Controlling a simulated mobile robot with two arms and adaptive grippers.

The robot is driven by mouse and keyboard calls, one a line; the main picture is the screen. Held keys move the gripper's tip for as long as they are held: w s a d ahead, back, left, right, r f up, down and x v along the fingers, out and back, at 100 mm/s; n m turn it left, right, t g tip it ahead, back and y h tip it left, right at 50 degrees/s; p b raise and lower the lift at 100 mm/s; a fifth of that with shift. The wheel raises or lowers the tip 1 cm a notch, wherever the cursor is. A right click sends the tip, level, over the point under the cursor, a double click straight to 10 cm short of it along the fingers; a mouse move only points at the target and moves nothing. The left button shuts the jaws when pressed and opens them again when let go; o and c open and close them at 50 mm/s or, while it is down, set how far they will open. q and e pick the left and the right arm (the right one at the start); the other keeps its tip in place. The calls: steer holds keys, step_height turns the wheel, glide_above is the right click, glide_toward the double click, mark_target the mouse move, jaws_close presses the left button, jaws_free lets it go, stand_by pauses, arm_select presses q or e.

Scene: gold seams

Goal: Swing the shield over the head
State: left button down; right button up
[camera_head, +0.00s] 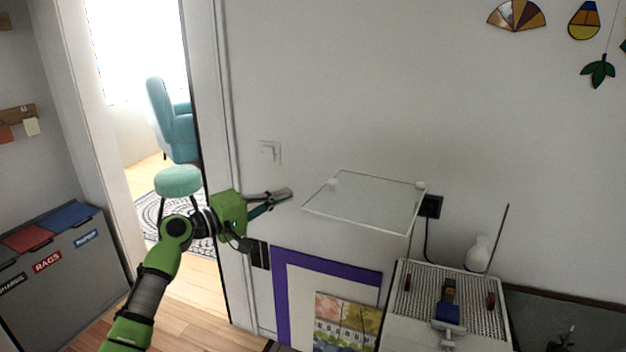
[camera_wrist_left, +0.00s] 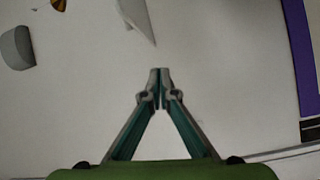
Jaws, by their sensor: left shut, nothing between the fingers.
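The shield (camera_head: 366,202) is a clear, flat pane in the head view, roughly level in front of the wall. The head (camera_head: 449,300) is a small blue block on the grated machine below and to the right of the pane. My left gripper (camera_head: 288,194) is shut and empty, just left of the pane's left edge and apart from it. In the left wrist view its fingertips (camera_wrist_left: 160,72) meet, with pale wall behind them. My right gripper is in neither view.
The grated machine (camera_head: 403,334) stands below the pane, with a white vase (camera_head: 479,254) behind it. A purple-framed picture (camera_head: 281,290) leans on the wall below my gripper. A doorway with a teal stool (camera_head: 179,181) is at left, beside labelled bins (camera_head: 70,275).

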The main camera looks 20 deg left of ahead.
arm_select(q)
steer(key=w+d+r+h+p, duration=0.1)
steer(key=w+d+r+p, duration=0.2)
steer(key=w+d+r, duration=0.4)
steer(key=s+f+p, duration=0.1)
steer(key=s+d+f+p, duration=0.1)
steer(key=f, duration=0.1)
steer(key=shift+s+d, duration=0.1)
steer(key=shift+s, duration=0.15)
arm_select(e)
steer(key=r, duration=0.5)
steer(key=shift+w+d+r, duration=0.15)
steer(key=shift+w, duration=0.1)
arm_select(q)
steer(key=shift+p, duration=0.3)
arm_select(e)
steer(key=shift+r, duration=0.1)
